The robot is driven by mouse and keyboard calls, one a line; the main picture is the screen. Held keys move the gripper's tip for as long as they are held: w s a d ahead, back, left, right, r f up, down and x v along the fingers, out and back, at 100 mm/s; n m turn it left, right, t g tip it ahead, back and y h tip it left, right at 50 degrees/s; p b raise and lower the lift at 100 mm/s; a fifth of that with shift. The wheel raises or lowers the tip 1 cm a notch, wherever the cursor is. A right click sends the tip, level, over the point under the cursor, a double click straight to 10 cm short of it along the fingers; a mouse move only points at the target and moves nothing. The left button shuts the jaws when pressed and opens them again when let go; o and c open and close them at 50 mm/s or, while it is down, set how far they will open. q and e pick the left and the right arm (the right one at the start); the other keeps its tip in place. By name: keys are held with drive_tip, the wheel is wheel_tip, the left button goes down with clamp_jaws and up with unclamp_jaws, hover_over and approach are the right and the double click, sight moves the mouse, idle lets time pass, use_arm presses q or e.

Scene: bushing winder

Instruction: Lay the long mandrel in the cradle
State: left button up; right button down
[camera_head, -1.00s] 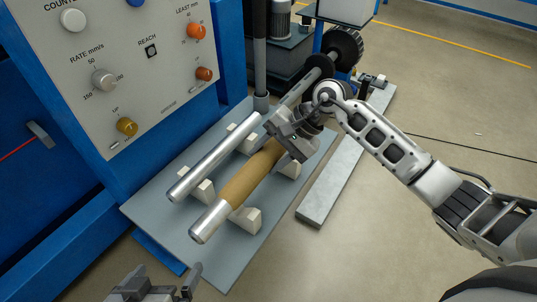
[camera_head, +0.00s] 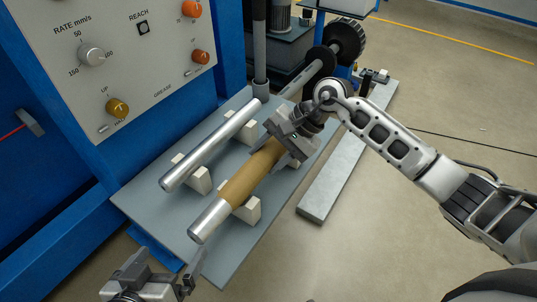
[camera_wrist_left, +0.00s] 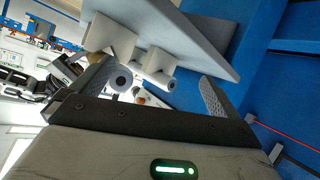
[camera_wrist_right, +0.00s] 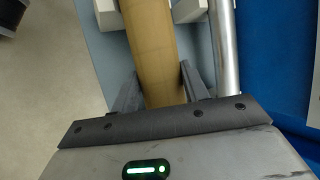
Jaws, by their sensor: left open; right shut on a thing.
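A silver mandrel with a tan sleeve (camera_head: 240,187) lies lengthwise over the right-hand row of pale cradle blocks (camera_head: 250,207). Whether it touches them, I cannot tell. My right gripper (camera_head: 283,150) is shut around the sleeve's far part; the right wrist view shows the sleeve (camera_wrist_right: 150,45) between the fingers. A bare silver mandrel (camera_head: 210,147) rests on the left-hand blocks (camera_head: 200,180), parallel to it. My left gripper (camera_head: 165,275) is open and empty, near and below the sleeved mandrel's near end. In the left wrist view a round mandrel end (camera_wrist_left: 121,78) shows beyond the fingers.
The blocks stand on a grey plate (camera_head: 140,195). A blue machine with a knob panel (camera_head: 130,60) borders it at left. A grey post (camera_head: 260,50) and dark discs (camera_head: 342,40) stand behind. A pale metal bar (camera_head: 330,190) lies at right, with open floor beyond.

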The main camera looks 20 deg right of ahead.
drive_tip(key=shift+r, duration=0.1)
drive_tip(key=shift+f+b, duration=0.3)
drive_tip(key=shift+b, duration=0.1)
idle(0.5)
drive_tip(key=shift+f, duration=0.1)
